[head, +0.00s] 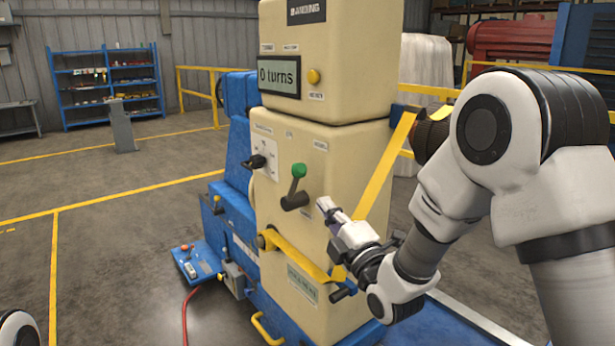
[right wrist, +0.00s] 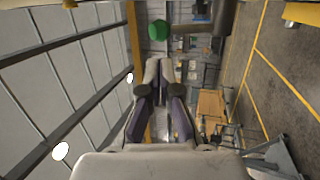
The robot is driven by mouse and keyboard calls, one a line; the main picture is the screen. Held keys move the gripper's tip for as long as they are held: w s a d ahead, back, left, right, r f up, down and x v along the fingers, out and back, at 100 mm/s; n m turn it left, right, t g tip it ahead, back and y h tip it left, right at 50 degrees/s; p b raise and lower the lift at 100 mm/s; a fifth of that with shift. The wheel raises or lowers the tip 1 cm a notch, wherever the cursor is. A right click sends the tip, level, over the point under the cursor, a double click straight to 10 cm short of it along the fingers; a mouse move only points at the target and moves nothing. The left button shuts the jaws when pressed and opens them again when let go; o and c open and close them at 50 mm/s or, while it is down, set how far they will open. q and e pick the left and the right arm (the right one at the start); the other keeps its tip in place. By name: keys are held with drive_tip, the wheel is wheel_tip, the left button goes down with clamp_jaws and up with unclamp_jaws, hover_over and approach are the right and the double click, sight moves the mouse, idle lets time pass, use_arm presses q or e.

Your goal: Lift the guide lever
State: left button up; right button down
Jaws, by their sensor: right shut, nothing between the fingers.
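A lever with a green knob (head: 298,170) stands on the front of the cream machine (head: 310,150), with a dark cylindrical base (head: 295,201) below it. The knob also shows in the right wrist view as a green ball (right wrist: 159,29), just beyond my fingertips. My right gripper (head: 324,206) is shut and empty. It is to the right of and a little below the lever, apart from the knob. The gripper's two fingers also show close together in the right wrist view (right wrist: 160,70). My left gripper is not in view.
A black switch (head: 257,161) sits left of the lever. A yellow arm (head: 384,170) runs diagonally behind my right gripper. The floor at left is largely clear.

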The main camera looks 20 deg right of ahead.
sight(301, 172)
drive_tip(key=p+x, duration=0.3)
drive_tip(key=x, duration=0.5)
drive_tip(key=shift+r, duration=0.2)
drive_tip(key=shift+w+a+f, duration=0.1)
drive_tip(key=shift+w, duration=0.2)
drive_tip(key=shift+w+a+r+g+p, duration=0.1)
drive_tip(key=shift+w+r+g+p, duration=0.25)
drive_tip(key=shift+r+p, duration=0.35)
drive_tip(key=w+r+g+p, duration=0.1)
drive_tip(key=p, duration=0.1)
drive_tip(key=w+a+g+p, duration=0.1)
drive_tip(key=w+g+p, duration=0.1)
drive_tip(key=w+r+n+g+h+p, duration=0.1)
drive_tip(key=g+p, duration=0.1)
drive_tip(key=shift+w+a+r+p, duration=0.2)
drive_tip(key=shift+a+r+p, duration=0.1)
drive_tip(key=shift+p, duration=0.05)
drive_tip(key=shift+w+a+f, duration=0.1)
drive_tip(key=shift+w+f, duration=0.05)
drive_tip(key=shift+w, duration=0.1)
drive_tip(key=w+b, duration=0.1)
drive_tip(key=w+a, duration=0.1)
drive_tip(key=shift+w+b, duration=0.35)
drive_tip(key=shift+b, duration=0.05)
